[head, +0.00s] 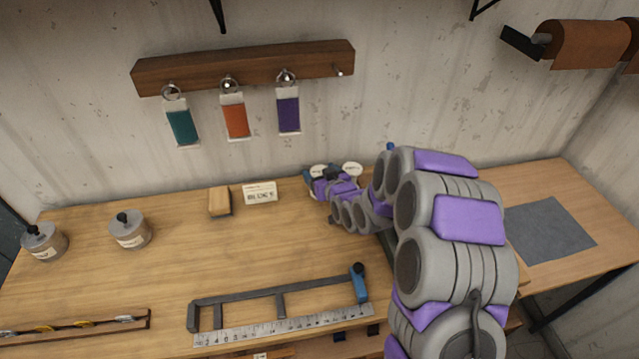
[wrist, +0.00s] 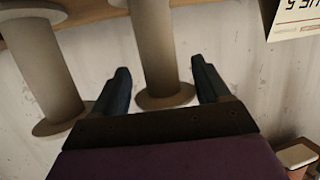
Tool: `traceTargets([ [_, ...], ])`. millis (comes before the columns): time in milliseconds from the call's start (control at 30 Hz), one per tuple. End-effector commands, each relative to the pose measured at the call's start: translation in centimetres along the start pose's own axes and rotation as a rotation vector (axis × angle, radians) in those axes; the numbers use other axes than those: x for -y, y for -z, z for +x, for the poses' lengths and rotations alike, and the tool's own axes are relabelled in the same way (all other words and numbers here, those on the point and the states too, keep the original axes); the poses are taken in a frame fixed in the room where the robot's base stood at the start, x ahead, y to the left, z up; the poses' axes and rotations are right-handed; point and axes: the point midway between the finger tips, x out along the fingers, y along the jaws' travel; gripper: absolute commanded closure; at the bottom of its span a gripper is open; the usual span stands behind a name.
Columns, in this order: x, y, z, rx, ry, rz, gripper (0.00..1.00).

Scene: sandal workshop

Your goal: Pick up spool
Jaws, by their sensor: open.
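Two pale grey-beige spools stand side by side in the wrist view, which looks upside down. One spool (wrist: 155,45) shows between the two dark fingers of my gripper (wrist: 160,66). The other spool (wrist: 45,65) is to its left, outside the fingers. My gripper is open, with a gap on both sides of the nearer-to-centre spool. I cannot tell how deep the spool sits between the fingers. In the head view my gripper (head: 322,178) is at the back of the bench, and two round pale tops (head: 352,169) show behind it, their bodies mostly hidden.
A small printed card (head: 260,193) and a wooden block (head: 219,201) stand left of my gripper on the bench (head: 130,275). A metal frame with a blue handle (head: 360,284) and a ruler (head: 285,327) lie in front. Two jars (head: 130,231) stand far left.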

Motion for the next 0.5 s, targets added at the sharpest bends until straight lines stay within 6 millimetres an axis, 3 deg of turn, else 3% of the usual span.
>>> traceTargets([
  [133, 0.13, 0.08, 0.06, 0.0, 0.0, -0.002, 0.27],
  [500, 0.25, 0.02, 0.22, 0.002, 0.0, -0.003, 0.62],
])
